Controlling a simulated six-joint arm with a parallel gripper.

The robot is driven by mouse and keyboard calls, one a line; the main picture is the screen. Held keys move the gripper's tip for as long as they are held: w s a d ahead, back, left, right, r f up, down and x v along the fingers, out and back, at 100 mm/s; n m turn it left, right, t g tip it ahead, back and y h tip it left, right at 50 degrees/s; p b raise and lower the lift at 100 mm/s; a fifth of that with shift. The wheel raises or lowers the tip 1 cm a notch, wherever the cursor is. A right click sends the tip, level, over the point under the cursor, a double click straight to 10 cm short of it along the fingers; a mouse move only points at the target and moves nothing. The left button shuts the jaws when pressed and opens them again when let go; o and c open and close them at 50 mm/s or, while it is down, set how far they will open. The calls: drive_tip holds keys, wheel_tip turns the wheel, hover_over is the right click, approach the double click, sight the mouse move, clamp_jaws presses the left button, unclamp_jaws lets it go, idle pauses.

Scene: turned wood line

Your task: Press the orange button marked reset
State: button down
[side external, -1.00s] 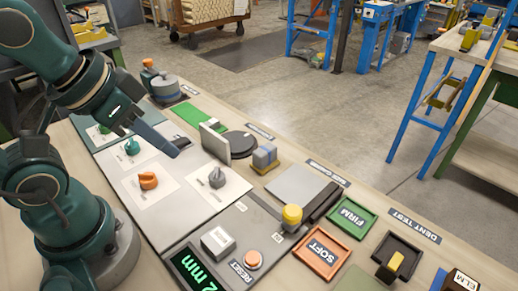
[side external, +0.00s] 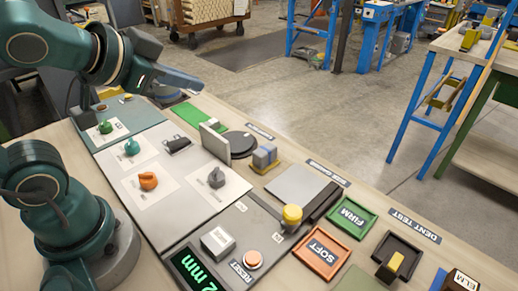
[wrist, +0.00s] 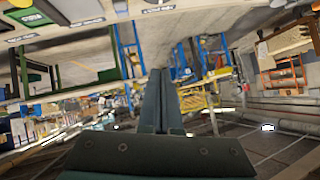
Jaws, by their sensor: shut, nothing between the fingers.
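My gripper (side external: 200,84) is shut and empty, raised above the far left end of the bench, well away from the button. In the wrist view the shut fingers (wrist: 160,75) point out over the workshop, and the button does not show there.
A green display reading 2 mm (side external: 194,270) and a grey block (side external: 218,241) flank the button. SOFT (side external: 321,252) and FIRM (side external: 352,217) trays lie to the right.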

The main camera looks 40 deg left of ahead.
drive_tip(key=w+d+r+m+t+h, duration=0.3)
drive_tip(key=w+r+m+t, duration=0.1)
drive_tip(key=w+r+m, duration=0.15)
drive_tip(key=m+g+h, duration=0.9)
drive_tip(key=m+g, duration=0.5)
drive_tip(key=m, duration=0.5)
hover_over(248, 255)
wheel_tip(248, 255, down, 14)
drive_tip(key=f, duration=0.1)
drive_tip(key=shift+w+a+r, duration=0.15)
drive_tip(key=shift+a+r, duration=0.05)
drive_tip(key=shift+r, duration=0.05)
drive_tip(key=shift+f, duration=4.4)
drive_tip(key=shift+f, duration=0.15)
drive_tip(key=shift+f, duration=0.25)
